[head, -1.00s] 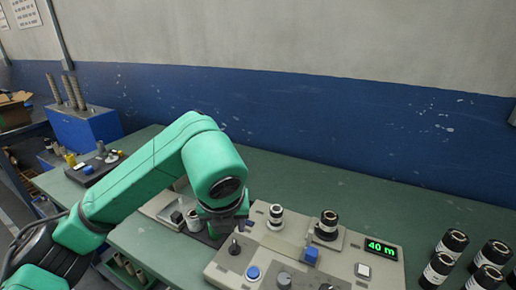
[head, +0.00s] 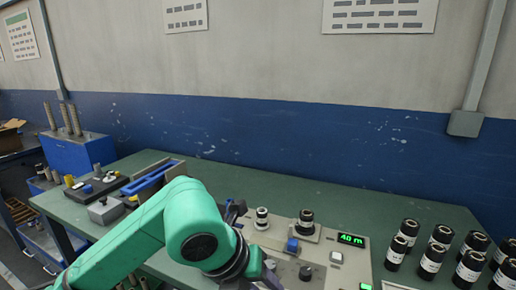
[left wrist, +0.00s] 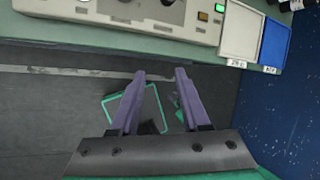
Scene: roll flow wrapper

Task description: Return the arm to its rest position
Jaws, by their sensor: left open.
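My left arm (head: 150,235), green, comes in from the lower left of the head view, its wrist in front of the grey machine. The left gripper (left wrist: 160,76) shows in the left wrist view with its two purple fingers apart and nothing between them. It points over the grey floor, near the table's front edge. In the head view the gripper is mostly hidden behind the wrist and cut off by the lower edge. My right gripper is not in view.
The grey machine (head: 325,262) stands on the green table (head: 405,196), carrying two small rolls and a "40 m" display (head: 351,239). Several black-and-white rolls (head: 432,258) stand at right. A white tray (left wrist: 241,32) and blue tray (left wrist: 273,42) lie beside the machine.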

